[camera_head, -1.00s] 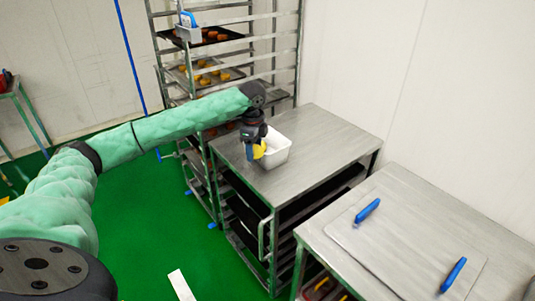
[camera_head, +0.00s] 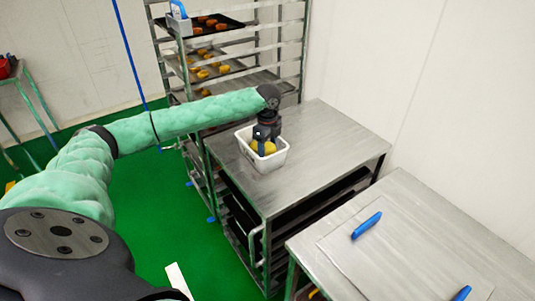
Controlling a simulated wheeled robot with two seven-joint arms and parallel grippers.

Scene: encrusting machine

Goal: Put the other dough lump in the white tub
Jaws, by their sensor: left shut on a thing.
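The white tub (camera_head: 272,164) stands on the steel table, near its back left part. My left gripper (camera_head: 264,144) points down over the tub, with its fingers at the tub's mouth. It is shut on a yellow dough lump (camera_head: 260,148), which appears within the tub's rim. Whether the lump touches the tub's floor cannot be told. A second lump cannot be made out, as the gripper and the tub's wall hide part of the inside. My right gripper is not in view.
The steel table (camera_head: 325,150) is clear to the right of the tub. A tray rack (camera_head: 300,50) stands close behind. Blue-handled tools (camera_head: 366,225) lie on a board on the nearer table (camera_head: 420,205). A white wall bounds the right.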

